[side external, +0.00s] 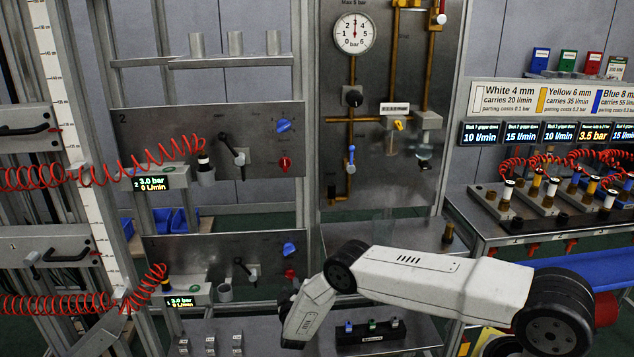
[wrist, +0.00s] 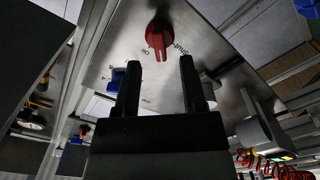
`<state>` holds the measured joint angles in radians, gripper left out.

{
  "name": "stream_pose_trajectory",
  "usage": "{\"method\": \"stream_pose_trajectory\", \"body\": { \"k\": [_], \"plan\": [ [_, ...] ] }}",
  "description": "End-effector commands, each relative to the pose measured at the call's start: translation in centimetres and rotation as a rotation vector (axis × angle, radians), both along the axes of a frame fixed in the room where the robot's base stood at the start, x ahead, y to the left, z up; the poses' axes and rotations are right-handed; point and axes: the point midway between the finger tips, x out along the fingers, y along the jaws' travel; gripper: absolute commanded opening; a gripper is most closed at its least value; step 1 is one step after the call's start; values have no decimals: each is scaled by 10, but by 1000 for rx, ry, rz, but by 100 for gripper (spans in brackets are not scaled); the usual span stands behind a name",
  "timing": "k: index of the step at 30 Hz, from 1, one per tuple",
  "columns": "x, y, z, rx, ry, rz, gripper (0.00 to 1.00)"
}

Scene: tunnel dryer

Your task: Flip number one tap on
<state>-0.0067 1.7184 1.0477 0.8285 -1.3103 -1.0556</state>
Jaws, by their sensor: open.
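In the side external view the lower steel panel (side external: 195,250) has a blue tap (side external: 289,249), a red tap (side external: 290,273) and a black lever (side external: 244,267). No number is readable on this panel. The upper panel (side external: 150,140) is marked 2. In the wrist view my gripper (wrist: 157,62) is open and empty, its two fingers pointing at a red tap (wrist: 159,40) just beyond the tips. Its handle points down the picture, with small lettering on either side, one word seemingly "Shut". A blue tap (wrist: 120,78) shows behind the left finger. My fingers are largely hidden in the side view.
The upper panel has its own blue tap (side external: 284,125) and red tap (side external: 285,163). A low shelf with small blocks (side external: 370,330) lies below.

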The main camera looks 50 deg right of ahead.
Motion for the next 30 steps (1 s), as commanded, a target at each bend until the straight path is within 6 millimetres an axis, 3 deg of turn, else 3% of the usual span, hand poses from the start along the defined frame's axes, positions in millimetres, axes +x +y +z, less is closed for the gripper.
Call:
{"method": "stream_pose_trajectory", "body": {
  "k": [10, 23, 26, 28, 30],
  "plan": [
    [18, -20, -1, 1, 1, -1, 53],
    [22, -23, 0, -1, 1, 0, 53],
    [22, -23, 0, -1, 1, 0, 28],
    [22, -23, 0, -1, 1, 0, 5],
    [22, -23, 0, -1, 1, 0, 0]
  ]
}}
